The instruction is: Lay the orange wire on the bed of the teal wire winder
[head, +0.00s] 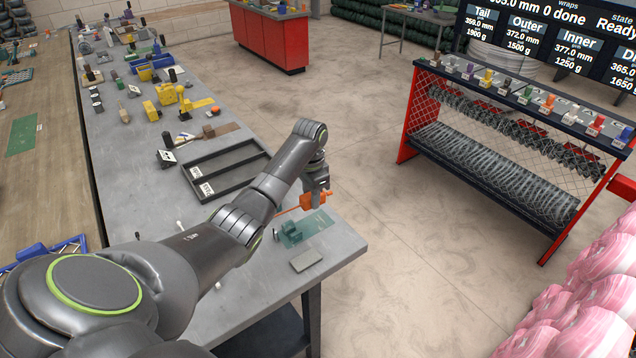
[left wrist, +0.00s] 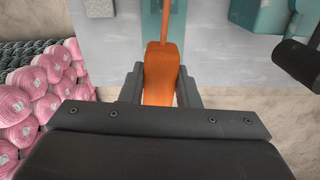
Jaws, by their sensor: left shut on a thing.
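The orange wire (head: 290,210) is thin and ends in a thick orange block (head: 309,201). My left gripper (head: 318,192) is shut on that block near the table's far right corner. In the left wrist view the block (left wrist: 162,75) sits between the two fingers (left wrist: 160,88), and the wire (left wrist: 166,22) runs away from it. The teal wire winder (head: 308,228) has a flat plate with a raised teal part (head: 289,226). In the left wrist view its teal plate (left wrist: 205,22) lies beyond the gripper. I cannot tell whether the wire touches it. My right gripper is not in view.
A grey flat block (head: 306,260) lies near the winder. A dark open frame (head: 225,168) and yellow parts (head: 165,95) are farther along the grey table (head: 250,290). A red rack (head: 510,140) stands right, across open floor. A dark cylinder (left wrist: 297,62) is right of the gripper.

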